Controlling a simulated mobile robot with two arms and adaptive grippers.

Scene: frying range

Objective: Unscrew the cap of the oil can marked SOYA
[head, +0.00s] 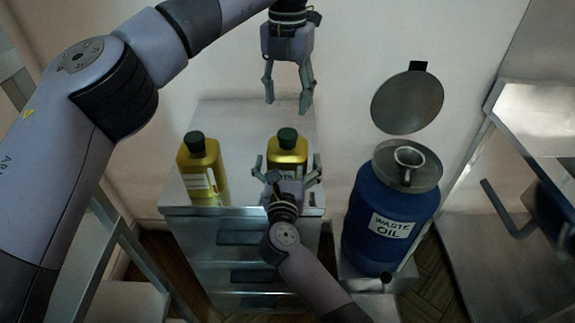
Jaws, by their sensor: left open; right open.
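Two yellow-gold oil cans with dark green caps stand upright on a metal cabinet. The left can (203,165) has a pale label that I cannot read. The right can (288,148) has its label mostly hidden behind my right gripper, so I cannot tell which is SOYA. Its cap (287,137) is on. My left gripper (288,98) is open, pointing down above that cap and apart from it. My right gripper (287,166) is open in front of the right can, its fingers spread to either side of the body; contact is not clear.
The drawer cabinet (187,210) has free top behind and between the cans. A blue WASTE OIL drum (385,205) with a funnel-like opening (408,160) and raised round lid (408,102) stands right. A steel fryer unit (500,240) is far right. A wall is behind.

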